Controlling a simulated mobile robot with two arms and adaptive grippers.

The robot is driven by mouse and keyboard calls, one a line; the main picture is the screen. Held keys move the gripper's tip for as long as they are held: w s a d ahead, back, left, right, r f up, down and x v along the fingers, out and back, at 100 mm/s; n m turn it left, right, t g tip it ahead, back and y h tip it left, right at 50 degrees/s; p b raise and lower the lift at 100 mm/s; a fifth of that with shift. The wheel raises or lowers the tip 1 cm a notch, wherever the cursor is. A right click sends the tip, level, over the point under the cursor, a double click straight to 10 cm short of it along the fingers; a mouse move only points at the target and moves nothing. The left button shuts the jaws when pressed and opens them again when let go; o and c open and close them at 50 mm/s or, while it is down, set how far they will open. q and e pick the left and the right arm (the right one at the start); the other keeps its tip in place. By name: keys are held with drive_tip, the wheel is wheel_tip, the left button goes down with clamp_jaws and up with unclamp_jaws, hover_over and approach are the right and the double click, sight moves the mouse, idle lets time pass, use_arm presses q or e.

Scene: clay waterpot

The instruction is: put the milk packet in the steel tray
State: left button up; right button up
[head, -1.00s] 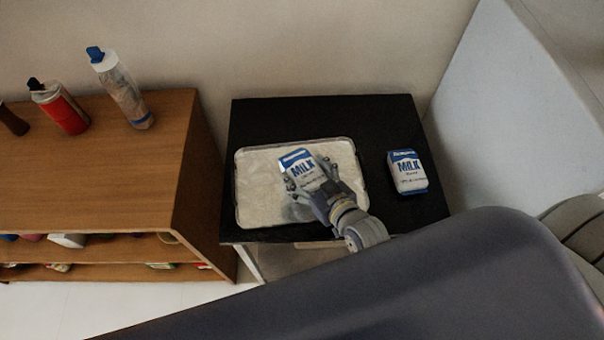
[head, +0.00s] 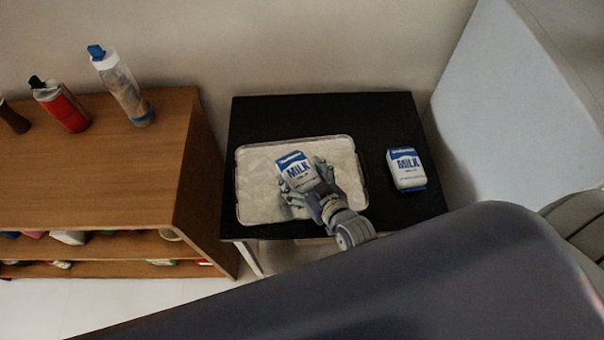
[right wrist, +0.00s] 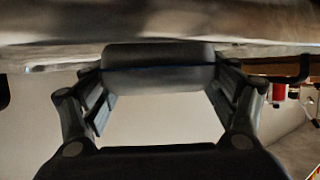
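A blue and white milk packet (head: 293,166) is over the middle of the steel tray (head: 247,205) in the head view, its printed face up. My right gripper (head: 303,180) has its fingers on either side of this packet and is shut on it. In the right wrist view a dark, shaded block (right wrist: 158,66) sits between the two fingers, close to the tray-like surface at the top. Whether the packet touches the tray floor I cannot tell. A second milk packet (head: 406,169) stands on the black table to the right of the tray. My left gripper is not in view.
The black table (head: 320,115) has free room behind the tray. A wooden shelf (head: 90,165) stands at the left, with a red bottle (head: 66,110) and a clear blue-capped bottle (head: 124,90) on top. A pale panel (head: 510,110) rises at the right.

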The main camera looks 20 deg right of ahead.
drive_tip(key=shift+r, duration=0.15)
drive_tip(key=b+v, duration=0.1)
drive_tip(key=v, duration=1.1)
idle(0.6)
